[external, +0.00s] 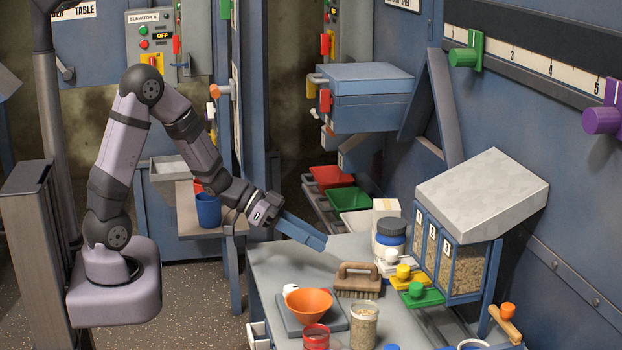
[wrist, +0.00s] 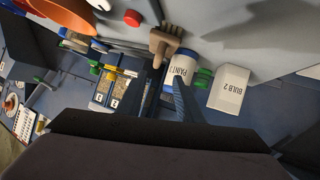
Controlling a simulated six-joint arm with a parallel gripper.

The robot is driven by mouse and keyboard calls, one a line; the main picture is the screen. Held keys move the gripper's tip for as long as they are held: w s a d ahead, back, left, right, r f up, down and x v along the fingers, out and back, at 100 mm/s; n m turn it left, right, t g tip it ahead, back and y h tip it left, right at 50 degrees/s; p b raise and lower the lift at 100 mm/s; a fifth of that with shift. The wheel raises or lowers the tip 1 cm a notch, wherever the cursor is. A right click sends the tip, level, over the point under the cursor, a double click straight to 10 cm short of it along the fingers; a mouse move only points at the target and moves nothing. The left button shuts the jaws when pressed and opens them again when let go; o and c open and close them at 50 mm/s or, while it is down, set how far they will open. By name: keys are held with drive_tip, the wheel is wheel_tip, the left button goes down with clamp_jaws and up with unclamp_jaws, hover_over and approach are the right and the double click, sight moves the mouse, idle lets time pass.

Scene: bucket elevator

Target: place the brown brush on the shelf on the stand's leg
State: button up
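The brown brush (external: 358,280) stands bristles down on the grey worktop (external: 285,262), its handle arched on top. It also shows in the wrist view (wrist: 164,43), beyond the fingertips. My gripper (external: 316,240) is above the worktop, up and left of the brush and apart from it. In the wrist view its two blue fingers (wrist: 168,82) are spread with a gap and nothing between them. A brown shelf (external: 187,227) at the left carries a blue cup (external: 208,211) and a red cup; I cannot tell for sure that it is the task's shelf.
A blue-lidded jar (external: 391,236), yellow and green handles and a numbered grain bin (external: 465,265) stand behind and right.

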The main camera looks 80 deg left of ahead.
drive_tip(key=s+a+f+n+g+y, duration=0.1)
drive_tip(key=y, duration=0.1)
drive_tip(key=s+a+f+g+y, duration=0.1)
drive_tip(key=s+a+y, duration=0.1)
drive_tip(key=s+a+f+n+g+y, duration=0.1)
drive_tip(key=s+f+g+y, duration=0.1)
drive_tip(key=shift+s+a+f+n+y, duration=0.1)
drive_tip(key=shift+s+a+n+y, duration=0.05)
drive_tip(key=shift+s+n+y, duration=0.2)
drive_tip(key=s+g, duration=0.1)
drive_tip(key=s, duration=0.1)
drive_tip(key=s+d+f+g, duration=0.1)
drive_tip(key=s, duration=0.1)
drive_tip(key=s+d+g, duration=0.1)
drive_tip(key=s, duration=0.1)
drive_tip(key=shift+s+d+f, duration=0.2)
drive_tip(key=shift+s+f, duration=0.1)
drive_tip(key=shift+f, duration=0.05)
drive_tip(key=s+d+g+h, duration=0.1)
drive_tip(key=s+d+g, duration=0.3)
drive_tip(key=s, duration=0.6)
drive_tip(key=d, duration=0.2)
drive_tip(key=shift+d+f, duration=0.3)
drive_tip(key=o, duration=0.9)
drive_tip(key=shift+s, duration=0.2)
drive_tip(key=shift+o, duration=0.5)
